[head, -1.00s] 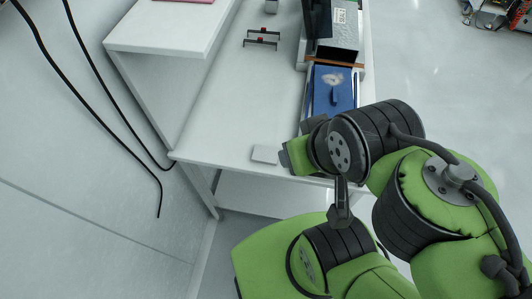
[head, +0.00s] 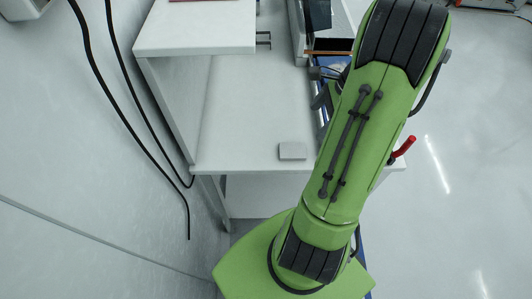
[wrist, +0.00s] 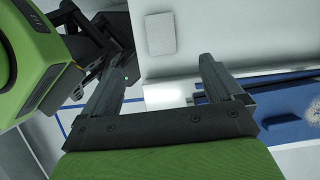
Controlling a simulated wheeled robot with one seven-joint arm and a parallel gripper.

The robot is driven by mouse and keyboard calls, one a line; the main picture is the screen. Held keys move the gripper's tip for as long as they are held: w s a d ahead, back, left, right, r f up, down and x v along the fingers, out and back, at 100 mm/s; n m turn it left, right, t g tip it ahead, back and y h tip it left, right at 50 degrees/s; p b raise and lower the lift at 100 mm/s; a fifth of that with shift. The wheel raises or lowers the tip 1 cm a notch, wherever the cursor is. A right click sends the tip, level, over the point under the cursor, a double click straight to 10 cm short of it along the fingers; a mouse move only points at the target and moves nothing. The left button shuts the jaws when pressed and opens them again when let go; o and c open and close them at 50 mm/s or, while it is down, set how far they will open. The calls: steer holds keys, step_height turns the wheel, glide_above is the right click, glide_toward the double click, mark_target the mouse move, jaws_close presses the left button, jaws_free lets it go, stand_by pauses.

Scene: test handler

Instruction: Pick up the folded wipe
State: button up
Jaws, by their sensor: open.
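The folded wipe (head: 292,151) is a small pale grey-white square lying flat near the front edge of the white bench, left of my arm. In the wrist view the wipe (wrist: 161,33) shows at the top middle, ahead of the gap between my fingers. My gripper (wrist: 163,58) is open with nothing between its fingers, and it is apart from the wipe. In the head view my green arm covers most of my gripper; dark parts of it seem to show at the arm's left side.
The white bench top (head: 245,120) is clear around the wipe. A raised white shelf (head: 195,28) stands at the left. A blue tray surface (wrist: 285,128) lies at the right of the wrist view. Black cables (head: 110,110) hang at the left.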

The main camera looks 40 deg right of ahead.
steer(key=b, duration=0.2)
glide_above(294, 150)
steer(key=s+d, duration=0.2)
steer(key=shift+m, duration=0.3)
step_height(294, 150, down, 10)
steer(key=shift+w+f, duration=0.15)
steer(key=shift+f, duration=0.1)
steer(key=b+x, duration=0.1)
steer(key=x, duration=0.4)
steer(key=shift+w, duration=0.15)
steer(key=c, duration=1.1)
